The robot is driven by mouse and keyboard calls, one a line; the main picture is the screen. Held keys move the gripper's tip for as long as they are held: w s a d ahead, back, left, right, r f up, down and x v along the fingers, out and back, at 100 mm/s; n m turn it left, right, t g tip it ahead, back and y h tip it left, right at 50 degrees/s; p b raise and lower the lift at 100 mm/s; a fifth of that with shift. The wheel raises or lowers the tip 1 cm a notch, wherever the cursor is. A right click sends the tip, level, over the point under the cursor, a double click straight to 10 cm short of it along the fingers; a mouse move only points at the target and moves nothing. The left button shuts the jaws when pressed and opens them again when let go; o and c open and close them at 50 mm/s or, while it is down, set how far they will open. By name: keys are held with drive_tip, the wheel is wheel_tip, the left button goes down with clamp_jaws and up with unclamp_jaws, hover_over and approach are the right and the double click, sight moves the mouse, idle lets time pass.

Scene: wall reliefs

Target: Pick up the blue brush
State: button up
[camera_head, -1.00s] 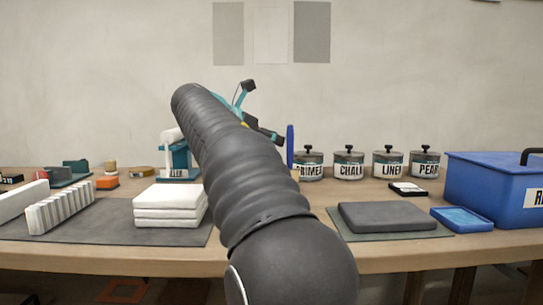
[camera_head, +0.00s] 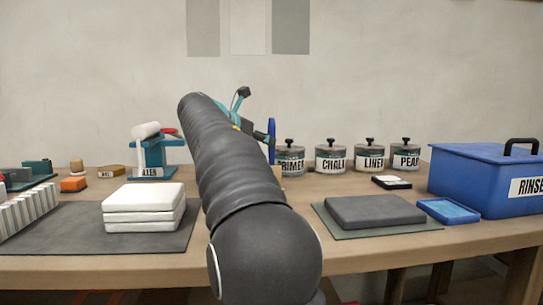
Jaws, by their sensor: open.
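A narrow upright blue shape (camera_head: 271,139), which looks like the blue brush, stands at the back of the table just left of the first labelled can. Its lower part is partly hidden, and its bristles cannot be made out. My gripper (camera_head: 254,116), with turquoise and black parts, shows beyond the end of my dark ribbed arm. It is open, with one finger up and the other low, close to the left side of the blue shape. I cannot tell whether they touch. Nothing shows held between the fingers.
Several labelled cans (camera_head: 331,157) stand right of the blue shape. A blue rinse box (camera_head: 480,180), a shallow blue tray (camera_head: 448,211) and a dark slab (camera_head: 375,211) are at right. White stacked slabs (camera_head: 143,207) and a teal roller stand (camera_head: 157,157) are at left.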

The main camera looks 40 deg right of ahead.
sight(272, 164)
drive_tip(key=x, duration=0.5)
drive_tip(key=shift+s+b, duration=0.25)
drive_tip(key=shift+b, duration=0.05)
clamp_jaws()
